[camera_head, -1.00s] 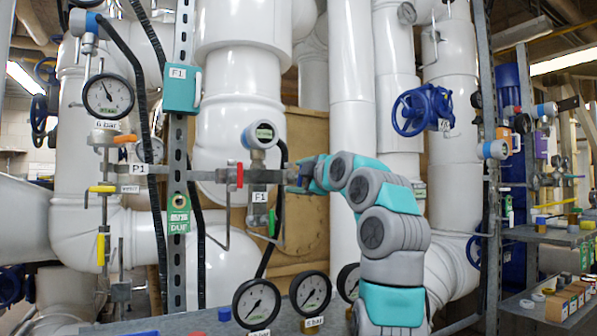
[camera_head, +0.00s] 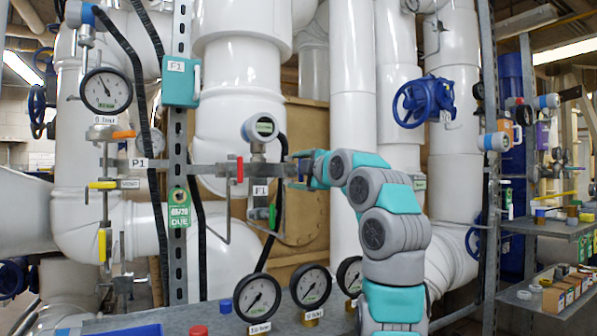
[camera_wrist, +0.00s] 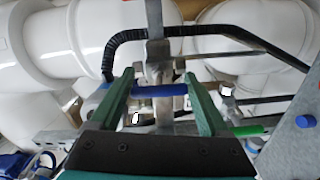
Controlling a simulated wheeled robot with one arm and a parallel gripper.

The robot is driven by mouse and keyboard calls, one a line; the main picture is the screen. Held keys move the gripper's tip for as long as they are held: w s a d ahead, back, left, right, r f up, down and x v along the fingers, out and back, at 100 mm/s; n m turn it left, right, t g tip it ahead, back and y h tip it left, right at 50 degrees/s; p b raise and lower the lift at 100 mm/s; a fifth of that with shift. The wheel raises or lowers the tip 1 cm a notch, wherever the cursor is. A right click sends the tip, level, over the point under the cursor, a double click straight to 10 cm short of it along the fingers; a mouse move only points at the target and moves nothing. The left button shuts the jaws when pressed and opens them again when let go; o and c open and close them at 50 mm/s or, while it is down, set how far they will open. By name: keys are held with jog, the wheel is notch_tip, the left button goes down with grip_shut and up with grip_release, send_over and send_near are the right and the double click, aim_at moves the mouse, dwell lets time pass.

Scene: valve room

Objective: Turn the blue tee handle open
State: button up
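The blue tee handle (camera_wrist: 160,90) lies crosswise between my gripper's two fingers in the wrist view, its ends close to their inner faces. I cannot tell whether they touch. It sits in front of a grey metal valve stem and bracket (camera_wrist: 158,55). In the head view the handle (camera_head: 302,170) is a small blue patch at the right end of the grey horizontal pipe (camera_head: 215,171), partly hidden by my gripper (camera_head: 300,170). My gripper (camera_wrist: 160,80) has its green fingers wide apart, one on each side of the handle.
A red lever (camera_head: 239,169), a transmitter (camera_head: 261,129) and a green lever (camera_head: 272,217) are left of my gripper. Several gauges (camera_head: 257,297) stand on a shelf below. A blue handwheel (camera_head: 423,101) is at upper right. A black hose (camera_wrist: 200,32) passes close in the wrist view.

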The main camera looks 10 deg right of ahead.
jog(key=shift+o, duration=1.4)
jog(key=b+v, duration=0.3)
jog(key=v, duration=0.5)
jog(key=shift+b, duration=0.3)
